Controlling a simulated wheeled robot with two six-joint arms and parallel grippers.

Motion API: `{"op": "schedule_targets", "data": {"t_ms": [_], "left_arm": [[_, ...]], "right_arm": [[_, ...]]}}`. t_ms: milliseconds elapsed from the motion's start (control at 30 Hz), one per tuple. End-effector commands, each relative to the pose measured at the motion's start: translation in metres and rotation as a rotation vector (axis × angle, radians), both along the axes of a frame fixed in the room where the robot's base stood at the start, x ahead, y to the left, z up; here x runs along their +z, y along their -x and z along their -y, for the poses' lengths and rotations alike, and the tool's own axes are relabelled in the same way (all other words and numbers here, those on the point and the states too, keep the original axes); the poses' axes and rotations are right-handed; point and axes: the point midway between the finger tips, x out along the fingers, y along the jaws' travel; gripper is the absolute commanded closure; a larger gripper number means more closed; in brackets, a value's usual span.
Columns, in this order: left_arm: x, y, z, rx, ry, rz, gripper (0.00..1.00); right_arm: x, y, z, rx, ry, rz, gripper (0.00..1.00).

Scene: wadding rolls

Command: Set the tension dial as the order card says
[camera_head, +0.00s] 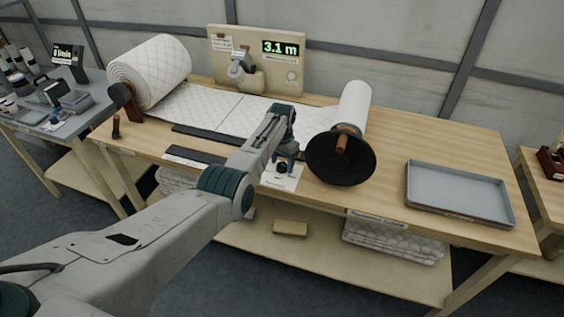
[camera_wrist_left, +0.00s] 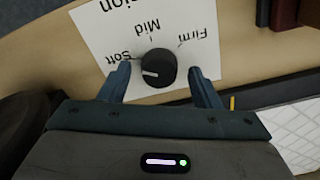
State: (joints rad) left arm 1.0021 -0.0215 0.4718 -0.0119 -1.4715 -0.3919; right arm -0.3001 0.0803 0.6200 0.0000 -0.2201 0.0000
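The tension dial (camera_wrist_left: 158,68) is a black round knob on a white sheet (camera_wrist_left: 105,30) marked Soft, Mid and Firm, upside down in the left wrist view. Its white pointer line points left, near the Soft mark. In the head view the dial (camera_head: 281,168) sits on the front part of the table. My left gripper (camera_wrist_left: 160,85) is open, its two blue fingers either side of the dial with gaps; it also shows in the head view (camera_head: 287,156). A paper (camera_head: 221,43) on the back board may be the order card; its text is too small to read. My right gripper is out of view.
A quilted wadding roll (camera_head: 150,72) lies at the left, its sheet running along the table. A white roll with a black disc handwheel (camera_head: 340,165) stands right of the dial. A grey tray (camera_head: 460,210) lies at the right. The display (camera_head: 281,48) reads 3.1 m.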

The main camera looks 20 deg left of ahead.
Motion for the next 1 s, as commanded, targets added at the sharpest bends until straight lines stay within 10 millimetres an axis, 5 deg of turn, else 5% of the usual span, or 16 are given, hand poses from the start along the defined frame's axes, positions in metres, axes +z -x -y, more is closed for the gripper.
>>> {"op": "schedule_targets", "data": {"t_ms": [267, 700, 1000], "left_arm": [[0.007, 0.0, 0.0, -0.001, 0.0, 0.001, 0.43], [0.084, 0.0, 0.0, 0.0, 0.0, 0.003, 0.43], [0.108, 0.0, 0.0, 0.0, 0.0, 0.0, 0.43]], "right_arm": [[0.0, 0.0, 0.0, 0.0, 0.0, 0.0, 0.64], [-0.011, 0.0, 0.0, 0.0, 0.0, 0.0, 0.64], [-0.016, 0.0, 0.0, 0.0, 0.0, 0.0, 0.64]]}}
